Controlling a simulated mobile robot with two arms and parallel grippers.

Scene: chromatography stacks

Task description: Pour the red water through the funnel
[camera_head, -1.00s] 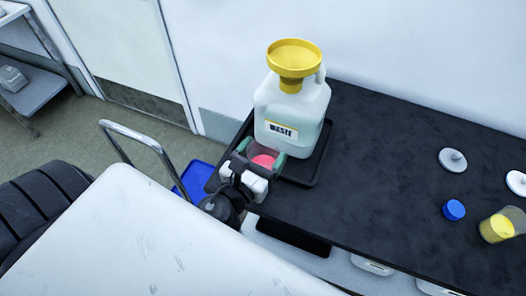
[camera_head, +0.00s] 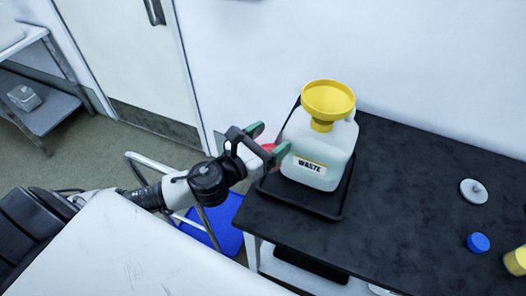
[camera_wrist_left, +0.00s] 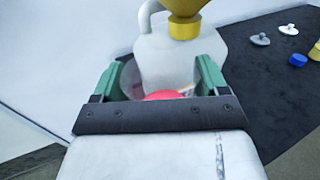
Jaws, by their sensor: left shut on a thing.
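The white waste jug (camera_head: 312,172) stands upright on a black tray, with the yellow funnel (camera_head: 328,98) in its neck. The funnel (camera_wrist_left: 184,27) and jug (camera_wrist_left: 165,58) also show in the left wrist view, just beyond my gripper. My left gripper (camera_head: 268,143) has green fingers and is shut on a clear beaker (camera_wrist_left: 129,80) of red water (camera_wrist_left: 163,95). The beaker is close to the jug's left side and lower than the funnel's rim. In the head view the gripper hides most of the beaker. My right gripper is not in view.
The black tray (camera_head: 335,208) sits at the left end of the dark bench (camera_head: 420,200). The bench between is clear.

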